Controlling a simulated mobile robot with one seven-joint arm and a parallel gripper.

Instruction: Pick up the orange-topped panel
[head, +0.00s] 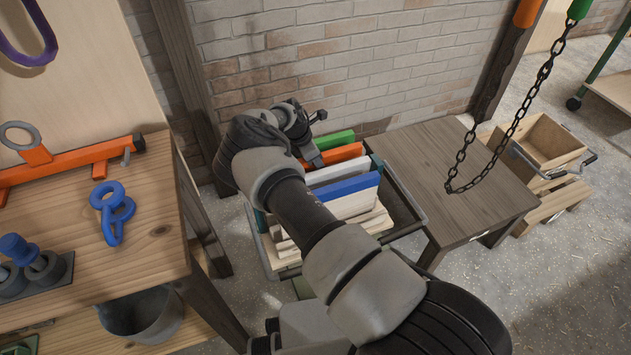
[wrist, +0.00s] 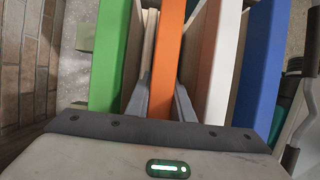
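The orange-topped panel (head: 343,152) stands on edge in a rack, between a green-topped panel (head: 330,141) and a white-topped panel (head: 338,172). In the wrist view the orange top (wrist: 167,60) runs up the middle of the picture. My gripper (wrist: 163,78) is over this panel, with one finger on each side of its top edge. The fingers look open, with small gaps beside the panel. The fingertips reach down into the slots next to it. In the head view my gripper (head: 312,158) is partly hidden by my arm.
A blue-topped panel (head: 346,187) stands at the near side of the rack (head: 405,205). A wooden table (head: 440,170) adjoins it on the right, under a hanging chain (head: 513,118). A workbench (head: 150,215) with tools is at the left. A brick wall (head: 330,60) is behind.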

